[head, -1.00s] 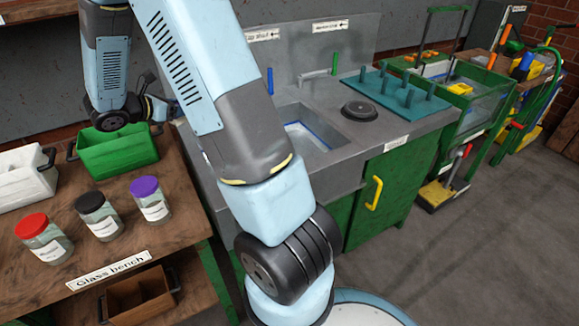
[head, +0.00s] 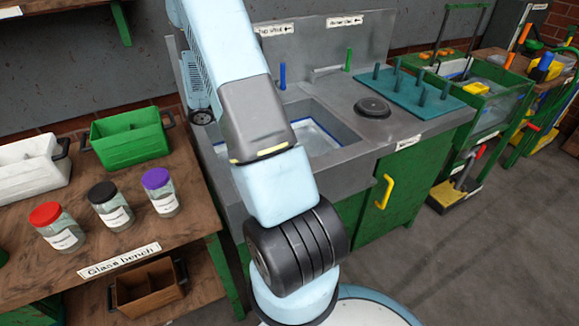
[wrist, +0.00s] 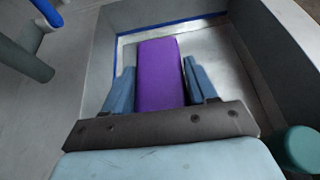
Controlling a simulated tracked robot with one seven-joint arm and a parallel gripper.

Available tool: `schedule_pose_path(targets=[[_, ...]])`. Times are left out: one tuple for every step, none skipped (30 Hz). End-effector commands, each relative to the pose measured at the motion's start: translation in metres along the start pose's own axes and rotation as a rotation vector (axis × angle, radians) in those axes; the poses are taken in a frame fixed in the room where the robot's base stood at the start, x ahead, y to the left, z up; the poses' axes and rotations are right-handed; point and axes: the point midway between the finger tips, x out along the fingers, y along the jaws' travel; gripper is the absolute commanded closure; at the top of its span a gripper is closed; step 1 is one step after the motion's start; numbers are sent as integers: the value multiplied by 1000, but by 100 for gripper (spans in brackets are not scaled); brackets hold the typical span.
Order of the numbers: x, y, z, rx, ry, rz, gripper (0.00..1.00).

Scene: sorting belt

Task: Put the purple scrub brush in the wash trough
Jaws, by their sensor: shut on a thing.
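The purple scrub brush (wrist: 159,78) is in the wrist view, pointing away from me between the two blue fingers of my gripper (wrist: 158,72). The gripper is shut on it. Behind and below it is the wash trough (wrist: 265,55), a grey basin with a pale floor edged by a blue line. The brush appears over the basin; its height above the floor is hard to tell. In the head view the trough (head: 343,124) is partly covered by my arm, and neither my gripper nor the brush can be seen there.
A blue tap post (head: 282,76) and a green one (head: 348,60) stand behind the trough. A teal peg rack (head: 425,98) and a round black lid (head: 373,107) sit to its right. Three jars and a green crate (head: 128,150) are on the glass bench at left.

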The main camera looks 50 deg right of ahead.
Motion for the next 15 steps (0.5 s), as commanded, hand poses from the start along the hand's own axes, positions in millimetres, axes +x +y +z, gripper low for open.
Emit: schedule_pose_path(targets=[[29,-7,-2,17,-3,-51,75],[44,-11,-3,29,-4,-77,75],[63,-17,-3,46,-6,-111,75],[77,-22,-4,56,-7,-135,75],[90,-27,-4,69,-10,-159,75],[106,-34,-6,81,-11,-187,75],[117,-38,-6,91,-13,-207,75],[127,-43,-7,100,-16,-225,75],[139,-49,-7,111,-18,-247,75],[146,-53,-7,118,-20,-261,75],[153,-56,-8,124,-21,-273,75],[161,-60,-8,132,-23,-288,75],[165,-63,-8,137,-24,-296,75],[169,-65,-8,141,-25,-303,75],[172,-67,-9,145,-26,-309,75]])
